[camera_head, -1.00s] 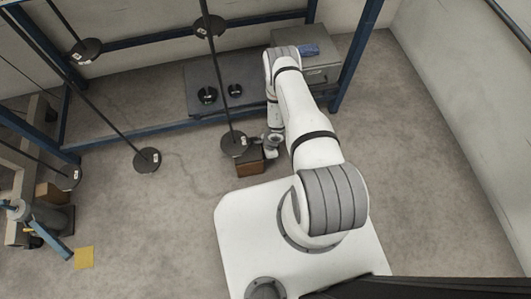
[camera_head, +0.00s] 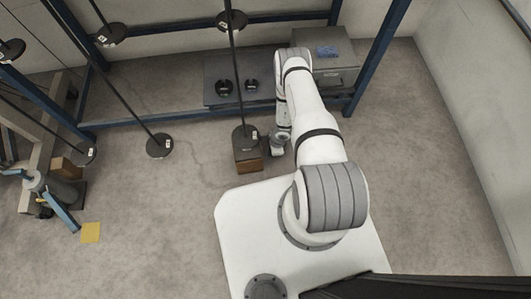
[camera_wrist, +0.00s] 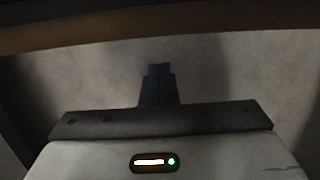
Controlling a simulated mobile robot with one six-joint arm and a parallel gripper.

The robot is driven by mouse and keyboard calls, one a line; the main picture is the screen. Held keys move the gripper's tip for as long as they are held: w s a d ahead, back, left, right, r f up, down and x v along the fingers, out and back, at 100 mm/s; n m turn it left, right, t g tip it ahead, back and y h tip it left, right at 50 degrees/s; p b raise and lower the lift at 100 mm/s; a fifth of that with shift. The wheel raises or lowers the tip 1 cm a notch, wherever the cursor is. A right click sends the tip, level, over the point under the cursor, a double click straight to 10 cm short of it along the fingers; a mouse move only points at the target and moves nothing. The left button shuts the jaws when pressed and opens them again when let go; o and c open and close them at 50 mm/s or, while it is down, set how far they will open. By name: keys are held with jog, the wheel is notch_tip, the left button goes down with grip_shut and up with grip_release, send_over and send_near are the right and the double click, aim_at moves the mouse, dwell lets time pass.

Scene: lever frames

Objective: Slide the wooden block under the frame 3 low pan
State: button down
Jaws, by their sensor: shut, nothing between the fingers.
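The wooden block (camera_head: 250,165) is on the floor in front of my base, with a brown side and a darker top. A round dark pan (camera_head: 245,133) on a long rod overlaps its rear part in the head view. I cannot tell if they touch, and the pan's label is too small to read. My gripper (camera_head: 278,149) is low, just right of the block, partly hidden by my arm. In the wrist view the fingers of my gripper (camera_wrist: 158,75) are shut and empty. A brown band (camera_wrist: 150,30) crosses the top there, probably the block.
Other hanging pans are to the left (camera_head: 159,145) and further left (camera_head: 84,153). A dark platform (camera_head: 225,98) with two small black weights and a grey case (camera_head: 335,70) stand behind, within blue posts. A yellow square (camera_head: 90,233) lies left. Floor at right is clear.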

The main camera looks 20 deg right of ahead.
jog(key=d+p+v, duration=0.1)
jog(key=p+v, duration=0.3)
jog(key=v, duration=0.6)
jog(key=shift+s+d, duration=0.1)
